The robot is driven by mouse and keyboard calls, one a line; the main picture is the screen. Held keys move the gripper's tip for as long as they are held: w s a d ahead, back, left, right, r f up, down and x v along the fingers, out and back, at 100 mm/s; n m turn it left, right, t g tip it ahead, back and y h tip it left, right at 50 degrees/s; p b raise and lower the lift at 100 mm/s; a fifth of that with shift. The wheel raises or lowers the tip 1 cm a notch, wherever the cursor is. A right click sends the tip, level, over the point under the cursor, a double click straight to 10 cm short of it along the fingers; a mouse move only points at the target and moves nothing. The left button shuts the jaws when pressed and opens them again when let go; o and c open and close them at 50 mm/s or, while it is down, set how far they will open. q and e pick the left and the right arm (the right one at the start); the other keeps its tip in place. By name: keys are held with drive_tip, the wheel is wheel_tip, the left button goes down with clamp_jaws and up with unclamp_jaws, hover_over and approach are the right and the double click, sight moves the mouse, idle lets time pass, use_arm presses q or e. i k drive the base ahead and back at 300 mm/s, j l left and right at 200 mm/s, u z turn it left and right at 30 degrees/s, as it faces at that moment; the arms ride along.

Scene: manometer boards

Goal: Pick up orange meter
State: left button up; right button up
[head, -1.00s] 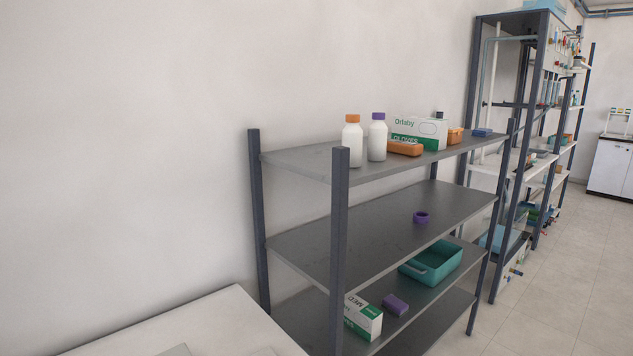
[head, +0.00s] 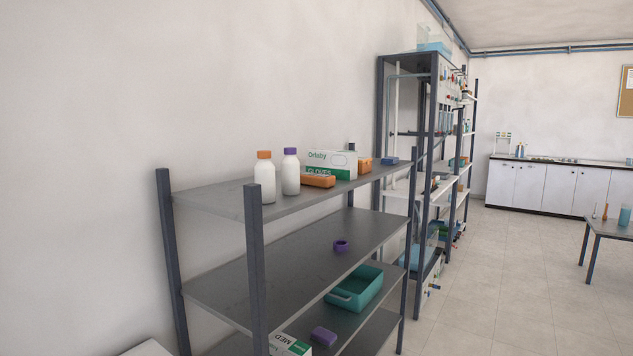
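An orange, low, rounded device (head: 318,181) lies on the top shelf of the grey rack, in front of a white and green glove box. It may be the orange meter; its face is too small to read. A second orange item (head: 364,164) sits farther along the same shelf, to the right of the glove box. It is partly hidden and I cannot tell what it is. Neither of my grippers shows in the head view.
The grey rack (head: 213,204) also bears two white bottles (head: 290,174), a glove box (head: 331,164), a blue item (head: 390,161), a purple ring (head: 341,246) and a teal bin (head: 355,289). A tall rack stands beyond. The tiled floor (head: 500,270) at right is open.

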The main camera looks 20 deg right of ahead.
sight(319, 180)
drive_tip(key=i+l, duration=0.1)
drive_tip(key=l, duration=0.2)
drive_tip(key=i+l+u, duration=0.1)
drive_tip(key=l, duration=0.25)
drive_tip(key=i+l, duration=0.15)
drive_tip(key=l, duration=0.15)
drive_tip(key=i+l, duration=0.1)
drive_tip(key=l, duration=0.25)
drive_tip(key=i+l+u, duration=0.35)
drive_tip(key=l, duration=1.15)
drive_tip(key=i+l+u, duration=0.15)
drive_tip(key=l+u, duration=0.25)
drive_tip(key=l, duration=1.1)
drive_tip(key=k+l+u, duration=0.1)
drive_tip(key=l+u, duration=0.25)
drive_tip(key=l, duration=1.15)
